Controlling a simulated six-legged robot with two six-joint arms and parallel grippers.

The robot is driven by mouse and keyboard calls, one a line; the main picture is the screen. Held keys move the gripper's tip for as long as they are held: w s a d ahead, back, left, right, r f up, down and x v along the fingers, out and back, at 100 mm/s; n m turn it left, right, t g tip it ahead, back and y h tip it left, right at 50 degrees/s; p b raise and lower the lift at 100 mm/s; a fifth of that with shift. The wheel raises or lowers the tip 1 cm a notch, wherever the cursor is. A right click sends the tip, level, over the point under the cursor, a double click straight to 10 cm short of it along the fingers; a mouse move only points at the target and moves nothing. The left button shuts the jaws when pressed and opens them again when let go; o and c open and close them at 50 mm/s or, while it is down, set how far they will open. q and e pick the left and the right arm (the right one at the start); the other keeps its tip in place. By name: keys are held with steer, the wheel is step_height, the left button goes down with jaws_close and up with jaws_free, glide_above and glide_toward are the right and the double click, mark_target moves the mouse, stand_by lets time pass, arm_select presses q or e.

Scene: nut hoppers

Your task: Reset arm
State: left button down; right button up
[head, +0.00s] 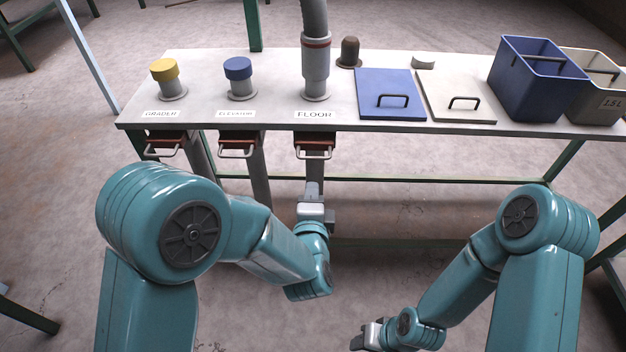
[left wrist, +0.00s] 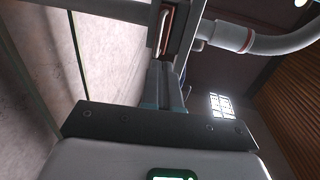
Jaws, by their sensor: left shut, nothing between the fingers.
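My left gripper (head: 312,190) is in front of the table, just below the handle of the slide gate marked FLOOR (head: 315,145). Its fingers are shut and empty. In the left wrist view the shut fingers (left wrist: 166,85) point towards a reddish gate with a pale handle (left wrist: 168,30); I cannot tell whether they touch it. My right gripper (head: 364,338) hangs low at the bottom edge, well away from the table; its fingers are partly cut off and too small to read.
The white table (head: 450,65) holds a yellow-capped pipe (head: 165,75), a blue-capped pipe (head: 238,75), a grey hose (head: 316,60), a blue lid (head: 375,108), a white lid (head: 470,85) and two bins (head: 535,90). Two more gates (head: 237,145) hang under its front edge. Floor in front is clear.

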arm_select(q)
steer(key=s+a+f+n+g+y, duration=0.1)
steer(key=s+a+f+n+g, duration=0.15)
steer(key=a+f, duration=0.55)
steer(key=s+a+f+n+g+y, duration=0.2)
steer(key=s+a+f+g, duration=0.1)
steer(key=a+f, duration=0.55)
steer(key=s+f+n+g+h, duration=0.3)
steer(key=s+f+n+g, duration=0.1)
steer(key=s+f+n, duration=0.25)
steer(key=s+d+f+n+g+h, duration=0.2)
steer(key=s+d+n+g+h, duration=0.3)
steer(key=s+n, duration=0.55)
step_height(320, 180, up, 16)
steer(key=s+m+y+p, duration=0.1)
steer(key=p, duration=1.5)
steer(key=shift+s+d+g+p, duration=0.25)
steer(key=shift+d+g+p, duration=0.1)
steer(key=shift+g, duration=0.1)
